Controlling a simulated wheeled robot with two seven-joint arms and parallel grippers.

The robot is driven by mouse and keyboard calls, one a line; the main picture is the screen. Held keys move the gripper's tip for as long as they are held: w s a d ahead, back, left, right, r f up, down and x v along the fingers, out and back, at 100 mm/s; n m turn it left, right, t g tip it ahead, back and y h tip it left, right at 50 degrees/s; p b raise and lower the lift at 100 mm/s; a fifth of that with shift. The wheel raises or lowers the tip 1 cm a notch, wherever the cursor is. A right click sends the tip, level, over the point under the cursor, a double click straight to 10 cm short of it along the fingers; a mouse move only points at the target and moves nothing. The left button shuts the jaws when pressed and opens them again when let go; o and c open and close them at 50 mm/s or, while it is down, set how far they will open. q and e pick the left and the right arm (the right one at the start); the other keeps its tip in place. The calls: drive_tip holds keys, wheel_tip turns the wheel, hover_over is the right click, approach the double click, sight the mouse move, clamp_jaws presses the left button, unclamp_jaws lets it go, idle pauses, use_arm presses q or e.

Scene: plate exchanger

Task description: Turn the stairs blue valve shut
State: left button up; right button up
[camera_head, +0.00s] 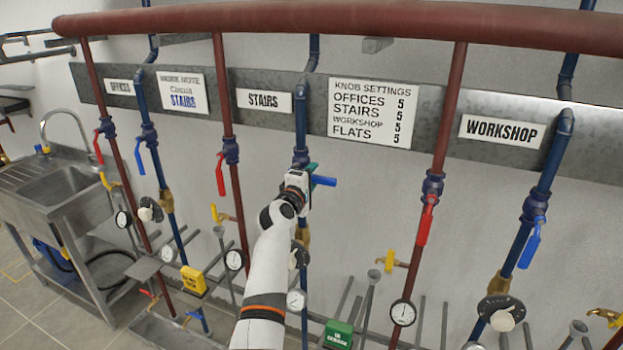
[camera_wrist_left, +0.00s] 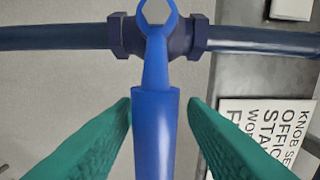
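The stairs blue valve sits on the blue pipe (camera_head: 301,105) just right of the STAIRS sign (camera_head: 264,100). Its blue lever (camera_head: 323,180) points right, crosswise to the pipe. In the left wrist view the lever (camera_wrist_left: 155,130) stands at a right angle to the pipe (camera_wrist_left: 265,40). My left gripper (camera_head: 305,176) is at this valve, partly hiding it. In the wrist view its two green fingers (camera_wrist_left: 160,105) are open, one on each side of the lever, with a small gap showing at the right finger. My right gripper is not in view.
A thick red pipe (camera_head: 400,25) crosses above. Red risers with red levers stand on either side, one at the left (camera_head: 220,174) and one at the right (camera_head: 425,220). A knob-settings sign (camera_head: 372,113) hangs right of the valve. A green box (camera_head: 338,334) is below.

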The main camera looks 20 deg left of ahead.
use_arm(q)
drive_tip(key=shift+o, duration=0.4)
drive_tip(key=shift+s+p, duration=0.25)
drive_tip(key=shift+p, duration=0.05)
drive_tip(key=s+p, duration=0.6)
drive_tip(key=s, duration=0.5)
drive_tip(key=shift+s+a, duration=0.2)
drive_tip(key=shift+s, duration=0.05)
drive_tip(key=shift+f, duration=0.1)
